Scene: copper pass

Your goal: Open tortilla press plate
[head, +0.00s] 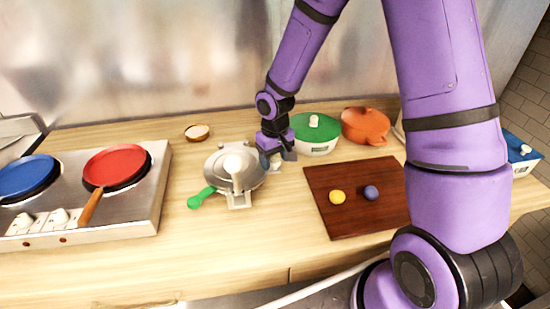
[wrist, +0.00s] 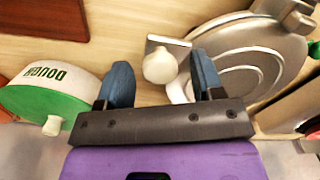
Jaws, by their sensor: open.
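The tortilla press (head: 217,165) is a round grey metal press on the counter, left of my gripper in the head view. A white knob (wrist: 160,67) on a small metal tab stands at the plate's edge. My gripper (head: 277,153) is low at the right side of the press. In the wrist view its blue fingers are open, with the knob between their tips; contact cannot be told.
A green-lidded dough container (head: 315,133) stands close right of my gripper, with an orange pot (head: 366,126) beyond. A brown board (head: 355,172) holds a yellow and a purple ball. A stove (head: 148,212) with pans is at left. A small bowl (head: 197,132) stands behind the press.

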